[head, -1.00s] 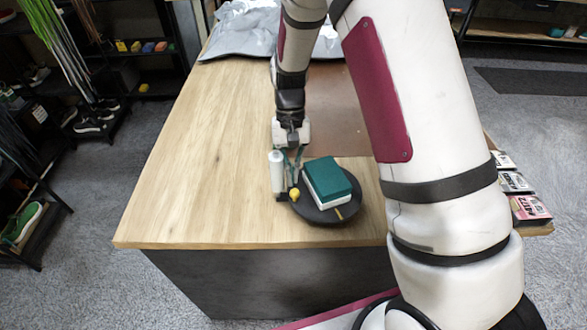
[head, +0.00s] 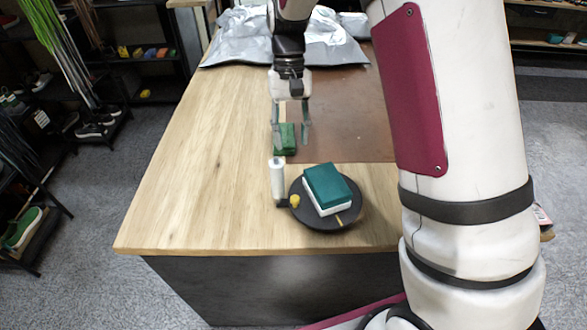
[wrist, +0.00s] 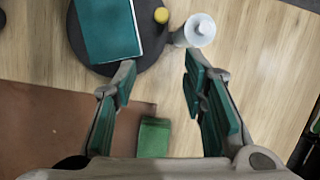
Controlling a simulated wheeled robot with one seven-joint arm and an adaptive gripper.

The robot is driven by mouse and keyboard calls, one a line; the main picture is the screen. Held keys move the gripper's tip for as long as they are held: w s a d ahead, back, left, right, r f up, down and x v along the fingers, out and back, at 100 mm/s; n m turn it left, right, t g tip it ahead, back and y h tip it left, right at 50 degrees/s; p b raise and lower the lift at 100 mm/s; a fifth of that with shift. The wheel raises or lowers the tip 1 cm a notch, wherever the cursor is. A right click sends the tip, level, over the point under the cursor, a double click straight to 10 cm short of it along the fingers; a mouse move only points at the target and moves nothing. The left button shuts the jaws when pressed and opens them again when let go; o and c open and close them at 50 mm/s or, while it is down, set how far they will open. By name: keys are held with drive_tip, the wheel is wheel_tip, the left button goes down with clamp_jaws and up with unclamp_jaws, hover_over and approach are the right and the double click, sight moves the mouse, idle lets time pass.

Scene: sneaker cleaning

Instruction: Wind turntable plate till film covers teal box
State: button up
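The teal box (head: 327,184) with a white lower part lies on the round dark turntable plate (head: 354,213). The white film roll (head: 277,181) stands upright at the plate's left, beside a yellow knob (head: 295,201). I cannot make out film on the box; its top and visible sides show teal and white. My gripper (head: 291,140) is open and empty, behind the roll and plate. In the wrist view the open fingers (wrist: 160,70) point toward the plate (wrist: 75,45), with the teal box (wrist: 108,30), roll (wrist: 199,30) and knob (wrist: 161,15) beyond them.
A brown mat (head: 345,125) lies behind the plate. Silver crumpled sheeting (head: 250,38) is at the back. The table's left side is clear.

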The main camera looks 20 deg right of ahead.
sight(295, 198)
drive_tip(key=s+a+r+n+t+p, duration=0.2)
drive_tip(key=s+n+t, duration=0.2)
drive_tip(key=s+n, duration=0.75)
drive_tip(key=w+f+n, duration=0.1)
drive_tip(key=f, duration=0.3)
drive_tip(key=w+f+n, duration=0.1)
drive_tip(key=f, duration=0.4)
drive_tip(key=w+f+n, duration=0.1)
drive_tip(key=f+n, duration=0.1)
drive_tip(key=f, duration=0.2)
drive_tip(key=shift+w+d+f+h+p, duration=0.2)
drive_tip(key=shift+d+f+h+p, duration=0.05)
drive_tip(key=shift+f+h+p, duration=0.1)
clamp_jaws()
